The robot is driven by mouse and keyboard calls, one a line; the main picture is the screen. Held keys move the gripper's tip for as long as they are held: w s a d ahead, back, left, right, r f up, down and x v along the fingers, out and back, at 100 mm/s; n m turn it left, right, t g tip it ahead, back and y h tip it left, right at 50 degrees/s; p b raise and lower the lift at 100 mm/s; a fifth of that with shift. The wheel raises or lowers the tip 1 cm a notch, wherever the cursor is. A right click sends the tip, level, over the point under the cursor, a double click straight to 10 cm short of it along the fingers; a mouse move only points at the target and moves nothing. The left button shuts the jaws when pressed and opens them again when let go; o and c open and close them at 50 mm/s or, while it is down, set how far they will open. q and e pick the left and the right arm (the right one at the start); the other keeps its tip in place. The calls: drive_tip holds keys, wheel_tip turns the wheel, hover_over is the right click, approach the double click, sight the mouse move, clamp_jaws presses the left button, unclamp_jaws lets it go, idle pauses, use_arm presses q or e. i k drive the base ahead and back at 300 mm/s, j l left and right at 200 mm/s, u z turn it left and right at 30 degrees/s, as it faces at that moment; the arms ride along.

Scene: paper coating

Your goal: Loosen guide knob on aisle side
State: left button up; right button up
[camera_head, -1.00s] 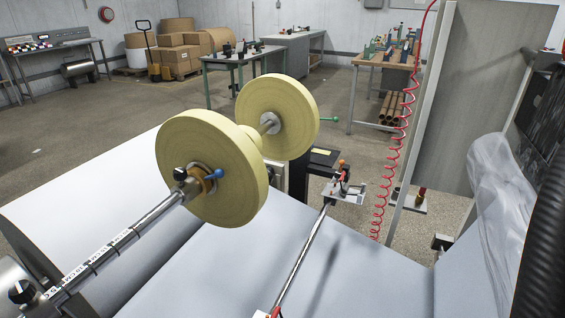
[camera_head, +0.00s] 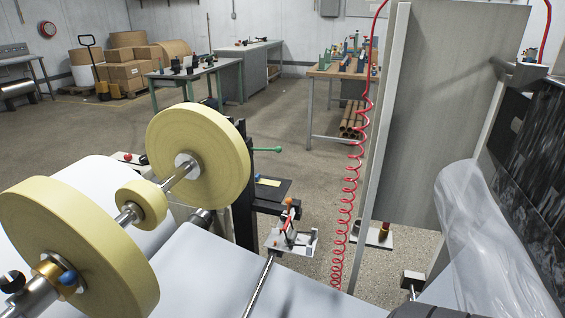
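A small metal guide bracket (camera_head: 291,241) sits at the far end of a chrome rod (camera_head: 262,285). An orange-topped knob (camera_head: 290,202) stands upright on it. A black knob (camera_head: 12,281) shows at the left edge on the shaft that carries the yellow rolls, and a blue knob (camera_head: 68,278) is beside it. I cannot tell which knob is the aisle-side guide knob. Neither of my grippers is in view, so nothing is seen touching these knobs.
Large yellow tape rolls (camera_head: 198,158) stand above the white paper web (camera_head: 215,275). A coiled red hose (camera_head: 349,190) hangs before a grey panel (camera_head: 440,110). Clear plastic film (camera_head: 490,240) is at right. Open floor (camera_head: 90,130) lies beyond the machine.

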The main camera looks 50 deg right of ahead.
sight(284, 217)
drive_tip(key=i+l, duration=0.1)
drive_tip(key=l, duration=0.45)
drive_tip(key=i+l, duration=0.1)
drive_tip(key=l, duration=0.45)
drive_tip(key=i+l, duration=0.1)
drive_tip(key=l, duration=0.45)
